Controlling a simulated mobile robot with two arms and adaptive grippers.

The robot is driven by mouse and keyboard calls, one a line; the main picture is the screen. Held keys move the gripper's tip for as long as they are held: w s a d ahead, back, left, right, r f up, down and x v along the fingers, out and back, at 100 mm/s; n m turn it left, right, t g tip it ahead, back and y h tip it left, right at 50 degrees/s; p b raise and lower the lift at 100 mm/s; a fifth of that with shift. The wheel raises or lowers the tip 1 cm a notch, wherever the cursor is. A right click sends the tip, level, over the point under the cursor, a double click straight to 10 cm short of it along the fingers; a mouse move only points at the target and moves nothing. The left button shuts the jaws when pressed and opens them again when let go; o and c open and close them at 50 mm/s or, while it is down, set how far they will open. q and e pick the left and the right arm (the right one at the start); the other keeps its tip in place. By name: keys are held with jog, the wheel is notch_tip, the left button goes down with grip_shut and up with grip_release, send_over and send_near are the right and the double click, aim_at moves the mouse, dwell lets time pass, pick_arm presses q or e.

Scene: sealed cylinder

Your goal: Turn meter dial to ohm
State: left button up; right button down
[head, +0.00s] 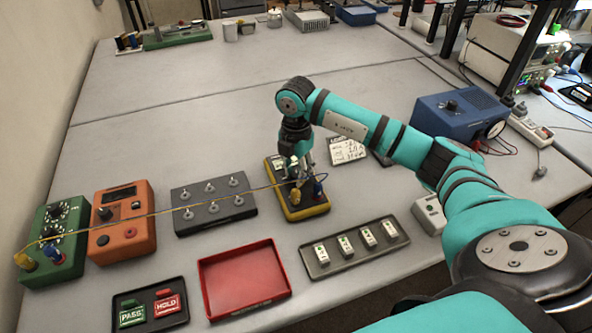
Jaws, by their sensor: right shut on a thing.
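The yellow-edged meter (310,208) lies on the table near the middle of the head view. A yellow plug and a blue plug stand at its near end. My right arm reaches in from the right, and my right gripper (300,174) points down over the meter's middle. It is shut on the meter's dial, which the fingers mostly hide. I cannot read the dial's setting or its markings. My left gripper is not in view.
A yellow lead (170,213) runs from the meter to a green box (70,262) at far left. An orange box (118,243), a grey switch box (225,219), a red tray (240,311) and a black tray of small modules (325,269) surround it.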

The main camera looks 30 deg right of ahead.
aim_at(296, 173)
jog(key=shift+r, duration=0.1)
jog(key=c, duration=1)
grip_release()
notch_tip(296, 173, up, 12)
